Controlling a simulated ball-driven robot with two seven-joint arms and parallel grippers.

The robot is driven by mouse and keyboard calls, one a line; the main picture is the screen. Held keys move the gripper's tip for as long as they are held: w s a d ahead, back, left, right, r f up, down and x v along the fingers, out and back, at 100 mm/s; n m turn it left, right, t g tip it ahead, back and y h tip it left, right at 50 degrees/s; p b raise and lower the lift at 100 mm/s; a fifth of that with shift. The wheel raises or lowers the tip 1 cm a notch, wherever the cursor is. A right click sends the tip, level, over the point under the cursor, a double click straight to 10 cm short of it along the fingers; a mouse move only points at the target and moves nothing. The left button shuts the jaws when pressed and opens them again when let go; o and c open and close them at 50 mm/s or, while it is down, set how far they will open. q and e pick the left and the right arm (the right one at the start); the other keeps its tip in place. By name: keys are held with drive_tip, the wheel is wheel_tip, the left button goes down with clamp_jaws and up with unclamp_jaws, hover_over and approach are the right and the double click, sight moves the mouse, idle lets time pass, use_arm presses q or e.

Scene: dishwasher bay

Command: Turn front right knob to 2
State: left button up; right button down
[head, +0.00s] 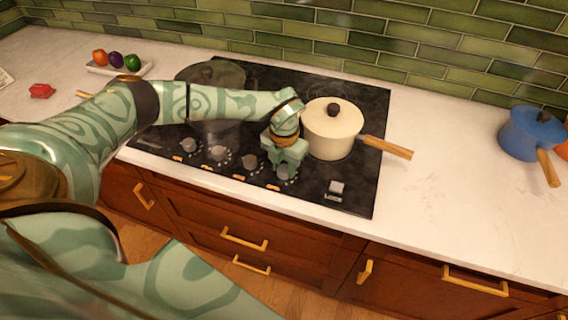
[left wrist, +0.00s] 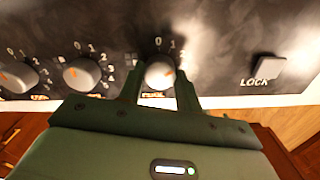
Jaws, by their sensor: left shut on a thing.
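The cooktop (head: 355,105) has a row of grey knobs along its front edge. My left gripper (head: 287,160) reaches down over the rightmost knob (head: 284,173). In the left wrist view, that knob (left wrist: 160,73) sits between the two green fingers (left wrist: 159,84), which are shut on it from both sides. The marks 0 and 1 show above it; its pointer is too unclear to read. My right gripper is out of view.
A cream pot (head: 333,135) with a wooden handle stands just right of my left gripper. A dark lidded pan (head: 210,75) sits at the back left. The LOCK switch (head: 336,187) is right of the knobs. A blue pot (head: 530,135) stands on the right counter.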

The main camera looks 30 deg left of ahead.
sight(284, 168)
use_arm(q)
drive_tip(key=shift+w, duration=0.1)
drive_tip(key=o, duration=1)
wheel_tip(284, 168, up, 16)
drive_tip(key=p, duration=0.1)
drive_tip(key=shift+r+p, duration=0.2)
drive_tip(key=shift+p, duration=0.15)
